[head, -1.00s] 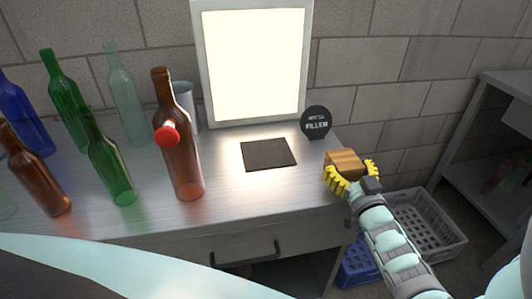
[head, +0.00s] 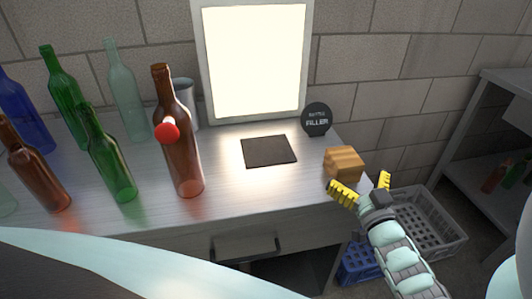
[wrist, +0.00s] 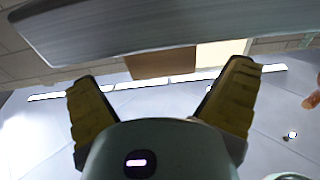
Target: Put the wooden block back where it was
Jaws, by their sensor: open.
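The wooden block (head: 344,163) sits on the right end of the metal worktop (head: 225,190), near its front right corner. It also shows in the wrist view (wrist: 160,66), ahead of the fingers. My gripper (head: 362,188) has yellow ribbed fingers. It is open and empty, just in front of and slightly right of the block, apart from it. In the wrist view the two fingers (wrist: 165,100) are spread wide with nothing between them.
A dark square mat (head: 268,151) and a round black sign (head: 316,119) are near the block. A grey crate (head: 425,222) and a blue crate (head: 358,264) are below right. A lit panel (head: 254,60) stands behind.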

